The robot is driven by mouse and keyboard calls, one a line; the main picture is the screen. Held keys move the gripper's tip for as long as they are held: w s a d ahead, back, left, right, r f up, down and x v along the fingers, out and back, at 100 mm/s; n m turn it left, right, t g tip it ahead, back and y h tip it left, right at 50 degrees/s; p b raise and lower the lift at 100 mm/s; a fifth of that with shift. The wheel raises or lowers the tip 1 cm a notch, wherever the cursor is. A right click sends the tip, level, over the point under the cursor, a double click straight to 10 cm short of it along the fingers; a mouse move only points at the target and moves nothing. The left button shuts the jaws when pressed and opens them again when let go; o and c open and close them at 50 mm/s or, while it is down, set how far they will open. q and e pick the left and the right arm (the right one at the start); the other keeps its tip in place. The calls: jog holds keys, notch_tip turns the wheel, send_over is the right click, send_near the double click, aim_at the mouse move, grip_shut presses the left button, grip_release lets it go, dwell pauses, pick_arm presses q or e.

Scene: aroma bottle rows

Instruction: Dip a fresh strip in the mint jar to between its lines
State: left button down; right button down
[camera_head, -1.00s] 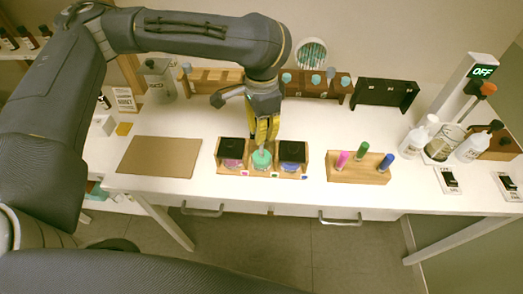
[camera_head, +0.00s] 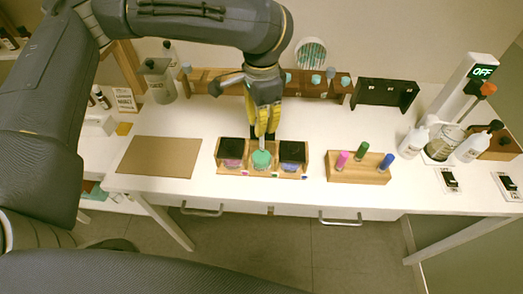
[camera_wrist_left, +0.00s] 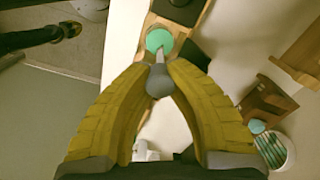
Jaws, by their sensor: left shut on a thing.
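The open mint-green jar (camera_head: 261,160) sits in the middle of a wooden holder (camera_head: 247,172), between two jars with black square lids; it also shows in the wrist view (camera_wrist_left: 160,38). My left gripper (camera_head: 265,136) is above this jar, pointing down, its yellow fingers closed on a thin strip with a grey, rounded holder (camera_wrist_left: 159,84). The strip's narrow pale end (camera_wrist_left: 160,57) points at the jar; I cannot tell whether its tip is inside. The strip's lines are too small to see.
Pink-lidded (camera_head: 343,159), green and blue small sticks stand in a wooden block to the right. A brown mat (camera_head: 158,157) lies left. A wooden rack (camera_head: 215,82), a strip cup (camera_head: 312,54) and a dark rack (camera_head: 385,94) stand behind. White bottles (camera_head: 415,139) are far right.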

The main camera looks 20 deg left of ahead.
pick_arm(q)
jog(key=shift+r, duration=1.4)
